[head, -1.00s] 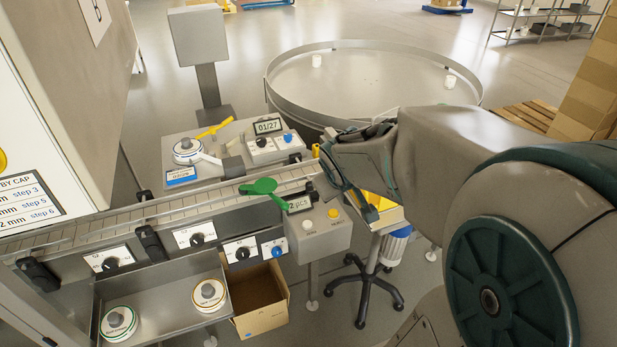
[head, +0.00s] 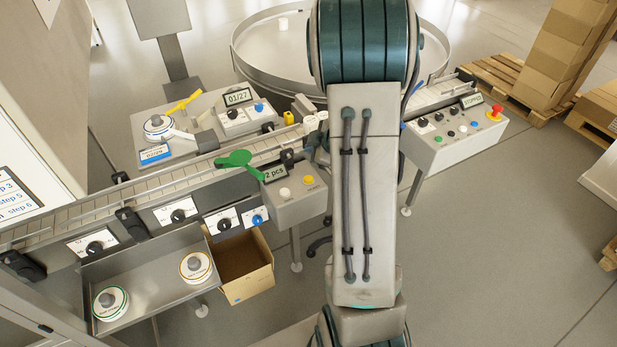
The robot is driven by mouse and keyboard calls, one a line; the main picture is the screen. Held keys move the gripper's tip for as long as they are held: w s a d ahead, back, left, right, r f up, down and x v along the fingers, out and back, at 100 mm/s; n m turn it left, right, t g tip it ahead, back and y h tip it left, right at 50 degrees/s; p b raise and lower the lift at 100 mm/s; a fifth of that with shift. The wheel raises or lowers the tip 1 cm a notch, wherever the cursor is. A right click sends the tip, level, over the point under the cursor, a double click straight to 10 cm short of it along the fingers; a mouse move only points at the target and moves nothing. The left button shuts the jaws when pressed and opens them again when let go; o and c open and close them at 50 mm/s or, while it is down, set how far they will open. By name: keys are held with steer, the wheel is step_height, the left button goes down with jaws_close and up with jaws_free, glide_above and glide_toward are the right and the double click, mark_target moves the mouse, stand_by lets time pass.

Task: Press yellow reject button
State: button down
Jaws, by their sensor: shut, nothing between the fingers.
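The yellow button (head: 308,180) sits on top of a small grey control box (head: 298,209), to the right of a white button (head: 284,193). It is in clear view in the head view, and its small label is too small to read. A "2 pcs" display (head: 275,173) stands behind the two buttons. My arm hangs across the middle of the view, just right of the box. My gripper's fingers are hidden behind my arm; only a dark part beside the arm's left edge shows, above and right of the yellow button.
A green paddle (head: 236,159) lies over the conveyor (head: 150,191), left of the display. A blue button (head: 257,219) and black knobs line the conveyor's front. A cardboard box (head: 247,288) and a tray (head: 150,297) stand below. A panel with a red button (head: 495,111) is at right.

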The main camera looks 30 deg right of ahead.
mark_target(311, 180)
step_height(311, 180, down, 9)
steer(key=b, duration=0.8)
steer(key=shift+r, duration=0.1)
stand_by(1.9)
steer(key=shift+f+b, duration=0.4)
steer(key=shift+f+b, duration=0.4)
steer(key=shift+f, duration=0.15)
stand_by(0.5)
steer(key=shift+r, duration=0.15)
steer(key=shift+r+p, duration=0.85)
steer(key=shift+p, duration=0.15)
steer(key=shift+r, duration=0.1)
step_height(311, 180, up, 5)
steer(key=p, duration=0.5)
